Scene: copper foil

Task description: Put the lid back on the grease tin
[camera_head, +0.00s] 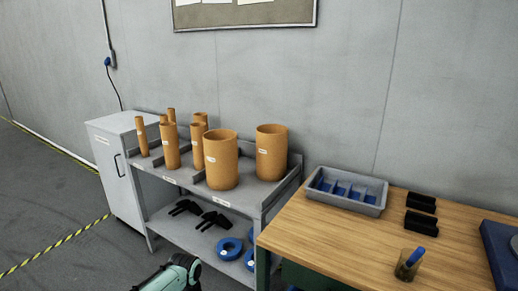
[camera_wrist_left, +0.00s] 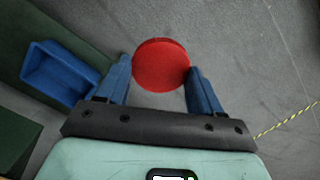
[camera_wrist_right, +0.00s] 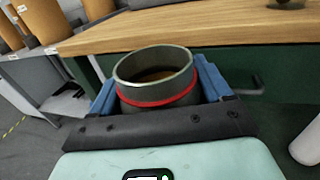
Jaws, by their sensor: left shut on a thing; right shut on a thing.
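The red round lid (camera_wrist_left: 162,58) shows in the left wrist view, between the blue fingers of my left gripper (camera_wrist_left: 160,75), which is shut on it. The floor lies below the lid. The grease tin (camera_wrist_right: 140,101) shows in the right wrist view, between the blue fingers of my right gripper (camera_wrist_right: 157,82), which is shut on it. The tin is a grey cylinder with a red band around it. Its top is open and brownish content shows inside. Neither gripper's fingers, the lid nor the tin shows in the head view.
A grey shelf (camera_head: 262,187) holds several orange tubes. A blue bin (camera_wrist_left: 60,77) lies left of the lid. The bench edge is just beyond the tin.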

